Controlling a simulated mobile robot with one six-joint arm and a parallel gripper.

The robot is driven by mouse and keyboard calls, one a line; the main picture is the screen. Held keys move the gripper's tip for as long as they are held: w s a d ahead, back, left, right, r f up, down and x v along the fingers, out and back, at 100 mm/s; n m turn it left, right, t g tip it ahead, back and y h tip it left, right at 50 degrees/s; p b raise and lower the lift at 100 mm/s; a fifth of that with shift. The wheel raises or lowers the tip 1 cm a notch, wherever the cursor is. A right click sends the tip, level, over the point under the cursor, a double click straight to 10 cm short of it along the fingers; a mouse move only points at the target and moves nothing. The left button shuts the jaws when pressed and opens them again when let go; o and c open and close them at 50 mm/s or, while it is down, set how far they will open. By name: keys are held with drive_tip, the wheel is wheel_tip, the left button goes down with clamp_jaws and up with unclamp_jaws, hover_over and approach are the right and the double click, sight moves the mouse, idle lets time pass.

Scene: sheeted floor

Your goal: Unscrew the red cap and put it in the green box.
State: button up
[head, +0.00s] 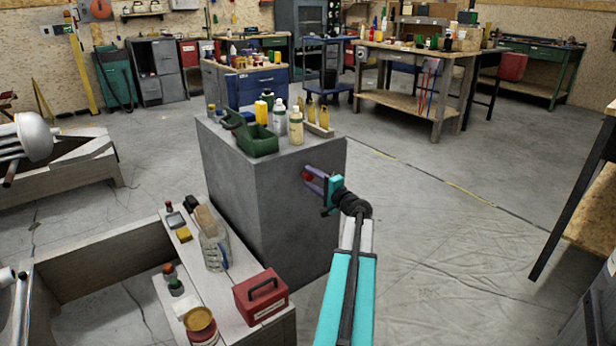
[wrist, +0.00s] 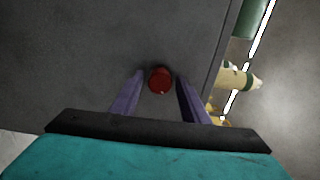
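The red cap (head: 307,176) is on the upper right part of the grey block's side face. In the wrist view the cap (wrist: 160,81) is round and sits between the tips of my purple fingers. My gripper (head: 314,181) is open, with a finger on each side of the cap; it also shows in the wrist view (wrist: 160,84). A gap shows on the cap's left, and a narrower one on its right. The green box (head: 262,145) is an open-topped container on top of the grey block, left of the cap. Its inside is mostly hidden.
Bottles (head: 296,126) and a yellow container (head: 261,112) stand beside the green box on the grey block (head: 232,190). A low bench at the front left holds a red toolbox (head: 261,298) and a clear jar (head: 215,248). The floor to the right is clear.

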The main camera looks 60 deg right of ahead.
clamp_jaws()
drive_tip(key=shift+f+b, duration=0.1)
drive_tip(key=shift+b, duration=0.35)
drive_tip(key=shift+n+b, duration=0.4)
drive_tip(key=shift+f+b, duration=0.1)
drive_tip(key=shift+b, duration=0.3)
drive_tip(key=shift+n+b, duration=0.6)
drive_tip(key=shift+b, duration=0.1)
drive_tip(key=n+b, duration=0.1)
drive_tip(key=b, duration=0.1)
drive_tip(key=shift+b, duration=0.4)
drive_tip(key=shift+n+b, duration=0.6)
drive_tip(key=shift+b, duration=0.1)
drive_tip(key=n+b, duration=0.4)
drive_tip(key=b, duration=0.4)
drive_tip(key=shift+n, duration=0.4)
